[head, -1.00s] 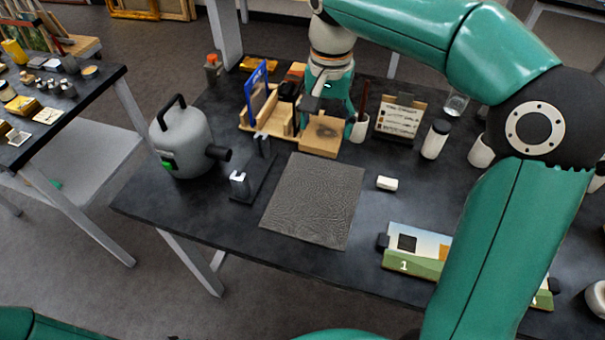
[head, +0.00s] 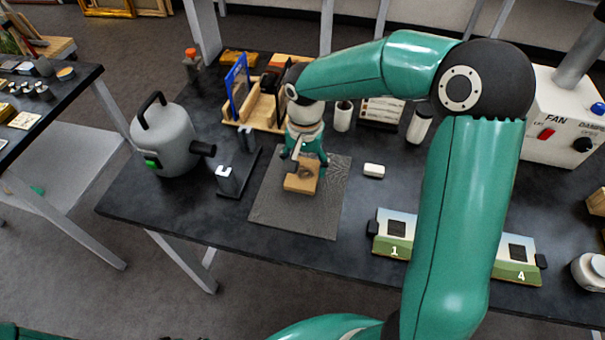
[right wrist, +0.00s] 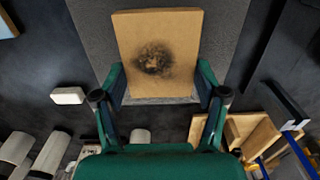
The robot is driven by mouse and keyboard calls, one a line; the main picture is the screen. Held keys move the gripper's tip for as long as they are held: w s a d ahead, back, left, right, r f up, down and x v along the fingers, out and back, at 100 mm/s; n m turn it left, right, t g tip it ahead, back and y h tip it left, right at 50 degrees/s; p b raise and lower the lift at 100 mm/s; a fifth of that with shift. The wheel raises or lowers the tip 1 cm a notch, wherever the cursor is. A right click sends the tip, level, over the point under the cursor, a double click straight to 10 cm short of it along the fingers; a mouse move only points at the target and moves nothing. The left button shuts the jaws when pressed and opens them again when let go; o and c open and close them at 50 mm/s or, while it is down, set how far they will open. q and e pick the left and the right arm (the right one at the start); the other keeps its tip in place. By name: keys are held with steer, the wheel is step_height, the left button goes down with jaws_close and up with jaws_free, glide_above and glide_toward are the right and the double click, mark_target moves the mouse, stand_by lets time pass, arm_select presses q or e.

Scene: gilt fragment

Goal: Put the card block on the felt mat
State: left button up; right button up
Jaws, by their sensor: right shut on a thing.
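The card block (head: 297,187) is a tan, flat-sided block with a dark scorch mark on its face. My right gripper (head: 304,165) is shut on it, over the grey felt mat (head: 270,208). In the right wrist view the block (right wrist: 182,72) sits between the two green fingers of my right gripper (right wrist: 160,84), with the mat (right wrist: 226,25) behind it. I cannot tell whether the block touches the mat. My left gripper is not in view.
A grey canister (head: 165,138) and a small black stand (head: 228,181) are left of the mat. A white eraser-like block (head: 374,171) lies right of it. A wooden rack (head: 262,113) stands behind. Numbered green panels (head: 393,252) lie front right.

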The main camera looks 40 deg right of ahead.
mark_target(305, 169)
steer(key=shift+f, duration=1.85)
steer(key=o, duration=1.1)
steer(key=shift+o, duration=0.2)
step_height(305, 169, up, 12)
steer(key=shift+r, duration=0.1)
